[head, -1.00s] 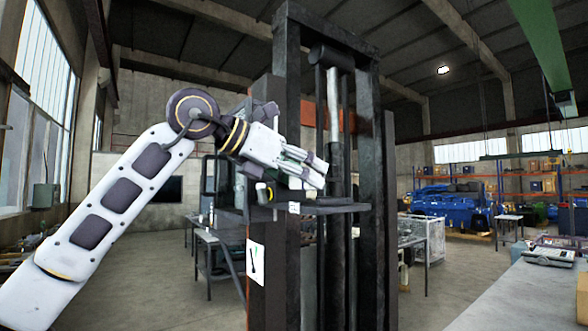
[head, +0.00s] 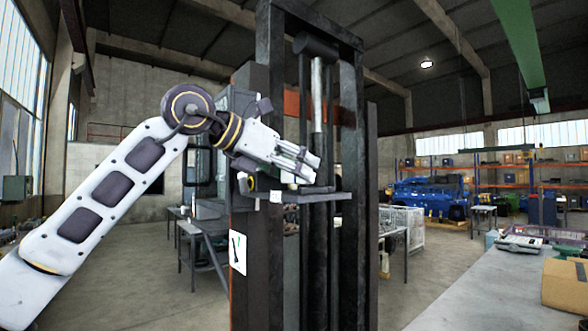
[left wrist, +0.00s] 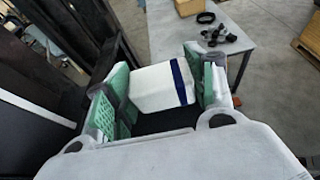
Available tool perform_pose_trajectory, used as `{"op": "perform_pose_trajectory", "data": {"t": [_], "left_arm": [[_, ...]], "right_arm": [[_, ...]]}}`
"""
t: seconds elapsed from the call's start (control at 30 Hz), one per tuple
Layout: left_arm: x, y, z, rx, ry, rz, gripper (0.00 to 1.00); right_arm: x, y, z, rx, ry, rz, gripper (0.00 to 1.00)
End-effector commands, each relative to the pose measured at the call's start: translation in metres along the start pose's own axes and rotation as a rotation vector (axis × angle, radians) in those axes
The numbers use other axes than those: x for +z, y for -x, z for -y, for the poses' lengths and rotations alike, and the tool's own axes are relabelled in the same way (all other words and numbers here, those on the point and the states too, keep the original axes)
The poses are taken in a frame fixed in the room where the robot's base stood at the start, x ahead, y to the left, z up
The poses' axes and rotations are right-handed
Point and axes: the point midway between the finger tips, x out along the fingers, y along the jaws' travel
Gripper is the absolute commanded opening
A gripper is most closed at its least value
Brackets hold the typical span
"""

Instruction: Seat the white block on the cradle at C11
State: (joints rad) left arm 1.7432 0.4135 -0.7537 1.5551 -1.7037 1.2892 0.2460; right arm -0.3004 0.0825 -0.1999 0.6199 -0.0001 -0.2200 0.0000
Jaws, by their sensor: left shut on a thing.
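A white block (left wrist: 160,88) with a dark blue band at its right end sits between the green-padded fingers of my left gripper (left wrist: 162,92) in the left wrist view. The gripper is shut on it. In the head view my left gripper (head: 303,166) is in front of a tall dark press frame (head: 271,120), just above a dark ledge (head: 315,197). I cannot make out the block there. No cradle marked C11 can be read in either view. My right gripper is not in view.
A grey worktop (head: 490,290) with a cardboard box (head: 565,285) lies at the right. In the left wrist view a grey table (left wrist: 215,40) holds dark parts (left wrist: 227,33). Blue machinery (head: 430,198) and shelving stand far back.

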Motion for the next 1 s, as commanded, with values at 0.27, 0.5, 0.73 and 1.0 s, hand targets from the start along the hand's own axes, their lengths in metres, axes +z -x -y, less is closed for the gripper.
{"op": "perform_pose_trajectory", "data": {"t": [0.27,0.5,0.73,1.0], "left_arm": [[-0.0001,0.0002,-0.0001,0.000,0.000,0.001,0.34],[-0.0011,-0.0001,0.0000,0.000,0.000,0.000,0.34],[-0.0045,-0.0015,0.0000,0.000,0.000,0.000,0.34],[-0.0083,-0.0030,0.0001,0.000,0.000,0.000,0.34]], "right_arm": [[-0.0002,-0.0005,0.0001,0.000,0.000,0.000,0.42],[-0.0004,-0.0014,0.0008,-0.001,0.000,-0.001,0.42],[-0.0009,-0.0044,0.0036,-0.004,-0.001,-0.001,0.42],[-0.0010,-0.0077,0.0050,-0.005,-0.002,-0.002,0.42]]}}
